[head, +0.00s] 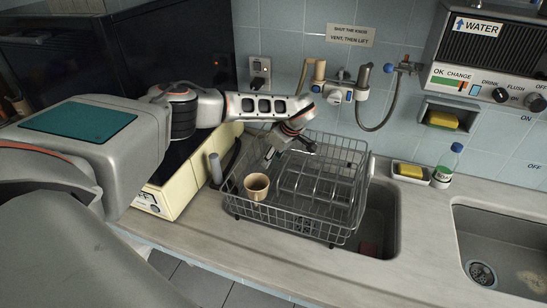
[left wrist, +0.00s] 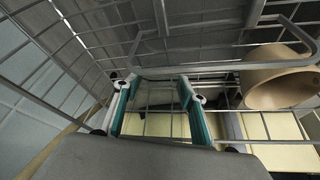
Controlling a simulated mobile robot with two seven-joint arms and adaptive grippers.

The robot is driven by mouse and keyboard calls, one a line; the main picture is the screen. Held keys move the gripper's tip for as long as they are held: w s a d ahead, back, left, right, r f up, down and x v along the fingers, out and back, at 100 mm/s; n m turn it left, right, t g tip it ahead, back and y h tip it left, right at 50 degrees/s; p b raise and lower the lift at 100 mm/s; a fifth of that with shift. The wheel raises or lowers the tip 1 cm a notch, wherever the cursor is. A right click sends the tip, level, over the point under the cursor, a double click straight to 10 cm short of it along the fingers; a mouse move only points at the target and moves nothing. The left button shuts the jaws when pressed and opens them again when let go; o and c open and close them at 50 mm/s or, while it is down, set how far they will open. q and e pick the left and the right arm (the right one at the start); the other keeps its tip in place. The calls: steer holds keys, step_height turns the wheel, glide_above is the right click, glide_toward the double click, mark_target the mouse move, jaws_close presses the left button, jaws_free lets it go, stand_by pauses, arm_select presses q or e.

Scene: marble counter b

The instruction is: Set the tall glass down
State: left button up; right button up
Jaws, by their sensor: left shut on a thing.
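The tall glass (left wrist: 158,92) is clear and faint in the left wrist view, between the two teal-padded fingers of my left gripper (left wrist: 158,108). In the head view my left gripper (head: 272,154) reaches down into the back left part of the wire dish rack (head: 330,228), shut on the glass. The glass is hard to make out there, and I cannot tell whether its base touches the rack. A tan cup (head: 257,187) sits in the rack in front of the gripper; it also shows at the right of the left wrist view (left wrist: 280,78). My right gripper is not in view.
A cream box-like unit (head: 180,190) stands left of the rack. A sink basin (head: 378,222) lies under the rack's right side, another sink (head: 500,250) at far right. A sponge dish (head: 410,172) and small bottle (head: 447,165) stand behind. The counter (head: 425,235) between the sinks is clear.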

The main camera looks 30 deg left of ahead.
arm_select(q)
steer(key=o, duration=1.5)
steer(key=shift+f, duration=0.1)
steer(key=b+v, duration=0.1)
steer(key=v, duration=1.1)
